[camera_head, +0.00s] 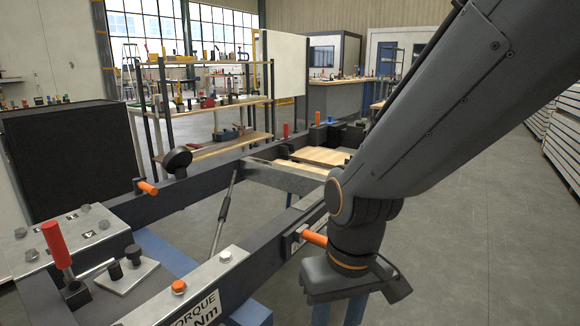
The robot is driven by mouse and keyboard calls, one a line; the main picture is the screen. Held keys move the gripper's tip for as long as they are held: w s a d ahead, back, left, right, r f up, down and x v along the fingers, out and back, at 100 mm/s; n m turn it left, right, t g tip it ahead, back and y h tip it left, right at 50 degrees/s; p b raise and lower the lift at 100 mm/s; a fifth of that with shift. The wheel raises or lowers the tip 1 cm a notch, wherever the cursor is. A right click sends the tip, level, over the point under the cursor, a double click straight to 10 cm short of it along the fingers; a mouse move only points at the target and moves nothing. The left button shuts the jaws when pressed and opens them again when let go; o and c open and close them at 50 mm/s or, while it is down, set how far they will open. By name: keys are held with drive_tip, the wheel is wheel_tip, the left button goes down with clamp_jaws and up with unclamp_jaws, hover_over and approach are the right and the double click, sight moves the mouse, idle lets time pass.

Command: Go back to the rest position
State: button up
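My arm comes in from the upper right of the head view. Its end, with my gripper (352,283), hangs low at the lower middle right, in front of the dark container frame (285,240). The gripper's dark body shows below an orange ring. Its fingers are not clearly visible, so I cannot tell whether it is open or shut. I see no object held in it. The arm hides part of the frame's right side.
A metal plate with a red-handled clamp (58,246) sits at lower left. Orange pegs (147,187) stick out of the frame. A wooden board (320,156) lies at its far end. Shelves (208,98) stand behind. Grey floor (480,220) is clear at right.

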drive_tip(key=s+d+r+m+p, duration=0.2)
drive_tip(key=d+r+m+p, duration=0.1)
drive_tip(key=d+r+p, duration=0.9)
drive_tip(key=r+p, duration=0.2)
drive_tip(key=p, duration=0.1)
drive_tip(key=shift+s+h+p, duration=0.15)
drive_tip(key=shift+h+p, duration=0.2)
drive_tip(key=shift+h, duration=0.05)
drive_tip(key=shift+f, duration=0.1)
drive_tip(key=shift+c, duration=0.6)
drive_tip(key=shift+a, duration=0.2)
